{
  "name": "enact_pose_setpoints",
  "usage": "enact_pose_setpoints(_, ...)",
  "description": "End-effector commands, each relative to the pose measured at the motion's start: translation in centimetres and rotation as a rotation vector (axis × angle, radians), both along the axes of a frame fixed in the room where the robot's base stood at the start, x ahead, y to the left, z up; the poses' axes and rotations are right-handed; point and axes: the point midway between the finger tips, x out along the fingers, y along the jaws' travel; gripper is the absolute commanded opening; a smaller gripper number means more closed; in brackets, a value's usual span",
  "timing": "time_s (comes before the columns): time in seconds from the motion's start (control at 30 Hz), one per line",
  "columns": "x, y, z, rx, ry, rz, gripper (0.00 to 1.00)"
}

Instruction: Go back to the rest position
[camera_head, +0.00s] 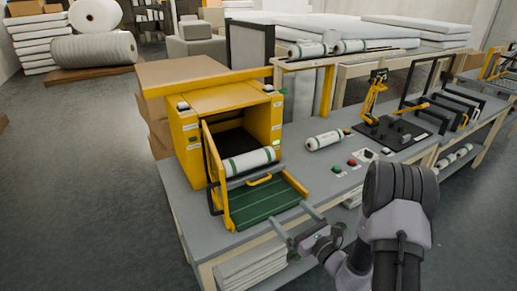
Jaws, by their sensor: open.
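My gripper (288,214) is in the lower middle of the head view, at the front edge of the grey workbench (195,208). Its two fingers are spread, with nothing between them. They point toward the front of the green tray (262,205) of a yellow machine (232,117). I cannot tell whether they touch the tray. A white wadding roll with green bands (249,162) lies at the machine's opening, behind the tray and apart from my gripper. My grey arm fills the lower right.
Another white roll (324,140) lies on the bench right of the machine, near red and green buttons (352,162). A yellow-and-black fixture (376,98) and black racks stand further right. Cardboard boxes (180,72) stand behind the machine. The floor at left is clear.

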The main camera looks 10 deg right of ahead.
Motion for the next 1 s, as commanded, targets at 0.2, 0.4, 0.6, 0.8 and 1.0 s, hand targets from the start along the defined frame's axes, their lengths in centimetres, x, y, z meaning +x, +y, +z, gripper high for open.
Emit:
enact_pose_setpoints(0.2,-5.3,12.6,11.5,-0.233,-0.109,0.522,1.0)
enact_pose_setpoints(0.4,-22.2,20.0,16.4,-0.92,-0.209,1.142,1.0)
enact_pose_setpoints(0.6,-29.8,13.6,16.8,-1.772,-0.296,1.276,1.0)
enact_pose_setpoints(0.8,-30.4,9.7,18.8,-2.153,-0.337,1.182,1.0)
enact_pose_setpoints(1.0,-30.3,9.4,18.9,-2.173,-0.337,1.177,1.0)
